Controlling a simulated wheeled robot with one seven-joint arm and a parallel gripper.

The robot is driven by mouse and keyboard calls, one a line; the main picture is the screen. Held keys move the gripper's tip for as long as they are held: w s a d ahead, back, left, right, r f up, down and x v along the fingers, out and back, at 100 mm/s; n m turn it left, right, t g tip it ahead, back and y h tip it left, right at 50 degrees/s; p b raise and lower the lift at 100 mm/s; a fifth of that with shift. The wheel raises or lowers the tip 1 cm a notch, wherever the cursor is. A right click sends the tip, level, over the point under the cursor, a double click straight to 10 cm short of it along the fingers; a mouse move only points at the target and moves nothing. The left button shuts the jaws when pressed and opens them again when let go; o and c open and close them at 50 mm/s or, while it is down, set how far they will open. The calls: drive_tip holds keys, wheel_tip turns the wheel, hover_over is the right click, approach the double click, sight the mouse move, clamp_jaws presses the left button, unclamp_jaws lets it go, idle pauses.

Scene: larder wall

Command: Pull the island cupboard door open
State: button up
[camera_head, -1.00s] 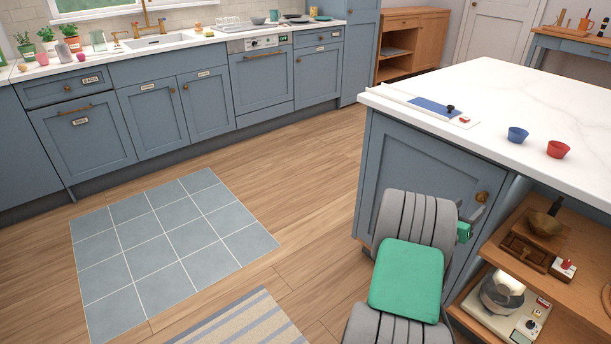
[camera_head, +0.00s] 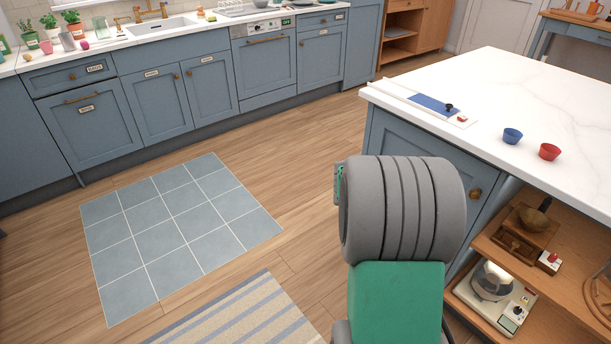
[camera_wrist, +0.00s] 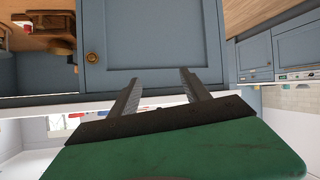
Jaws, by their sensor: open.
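The blue island cupboard door (camera_head: 395,140) is below the white worktop and looks shut. My arm hides much of it in the head view. Its round brass knob (camera_head: 475,194) is near the door's right edge. In the wrist view, turned upside down, the door panel (camera_wrist: 150,30) fills the upper middle and the knob (camera_wrist: 92,58) is to the left of both fingers. My gripper (camera_wrist: 159,76) is open and empty, its fingers pointing towards the door, apart from the knob. In the head view the fingers are hidden behind my arm.
Open island shelves (camera_head: 565,245) to the right of the door hold a grinder and a scale (camera_head: 495,298). A blue bowl (camera_head: 512,136) and a red bowl (camera_head: 550,152) stand on the worktop (camera_head: 540,100). The floor left of the island is clear, with a striped rug (camera_head: 235,315).

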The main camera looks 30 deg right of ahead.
drive_tip(key=a+r+n+y+p, duration=0.2)
drive_tip(key=a+r+y+p, duration=0.1)
drive_tip(key=a, duration=0.7)
drive_tip(key=a+r+n+y+p, duration=0.2)
drive_tip(key=a+r+p, duration=0.1)
drive_tip(key=a, duration=0.7)
drive_tip(key=a+r+n+y+p, duration=0.3)
drive_tip(key=a+r, duration=0.1)
drive_tip(key=a, duration=0.6)
drive_tip(key=shift+s+a+y, duration=0.3)
drive_tip(key=shift+s, duration=0.1)
